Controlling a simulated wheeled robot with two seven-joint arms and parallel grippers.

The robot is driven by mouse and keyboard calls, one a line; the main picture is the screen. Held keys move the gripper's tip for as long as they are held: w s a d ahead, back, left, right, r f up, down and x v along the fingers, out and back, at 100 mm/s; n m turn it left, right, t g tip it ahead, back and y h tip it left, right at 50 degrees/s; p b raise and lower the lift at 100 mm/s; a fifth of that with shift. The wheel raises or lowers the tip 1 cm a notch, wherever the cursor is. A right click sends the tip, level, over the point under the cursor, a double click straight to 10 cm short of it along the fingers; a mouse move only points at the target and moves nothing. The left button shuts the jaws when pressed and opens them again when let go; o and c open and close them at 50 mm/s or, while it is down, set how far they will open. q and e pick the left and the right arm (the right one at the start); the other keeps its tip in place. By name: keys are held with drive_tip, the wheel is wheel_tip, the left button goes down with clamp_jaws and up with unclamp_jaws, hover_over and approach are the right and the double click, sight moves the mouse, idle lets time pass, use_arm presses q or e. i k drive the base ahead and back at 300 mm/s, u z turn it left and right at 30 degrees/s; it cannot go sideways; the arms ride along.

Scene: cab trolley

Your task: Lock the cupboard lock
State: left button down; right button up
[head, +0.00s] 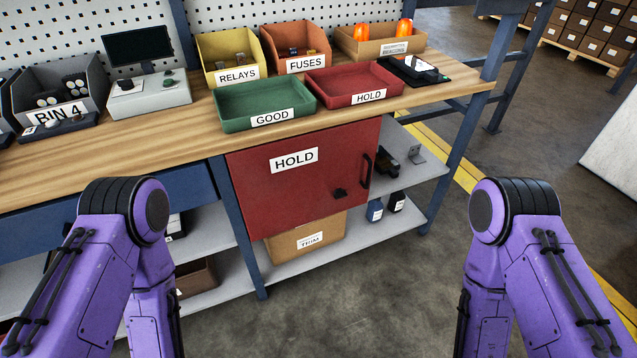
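The red cupboard (275,195) hangs under the workbench top, with a white HOLD label (294,160) on its door. The door looks closed. A black bar handle (366,171) stands upright near the door's right edge. A small dark lock (340,194) sits low on the door, left of the handle; whether a key is in it and how it is turned are too small to tell. My two purple arms come in at the lower left and lower right, apart from the cupboard. Both grippers are out of view.
On the wooden bench (150,135) stand a green GOOD tray (265,105), a red HOLD tray (355,84), a yellow RELAYS bin (228,55) and an orange FUSES bin (296,45). A cardboard box (290,242) sits below the cupboard. The floor in front is clear.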

sight(340, 194)
drive_tip(key=z, duration=0.5)
drive_tip(key=k, duration=0.6)
drive_tip(key=z, duration=0.9)
drive_tip(key=i, duration=1.05)
drive_tip(key=u, duration=0.55)
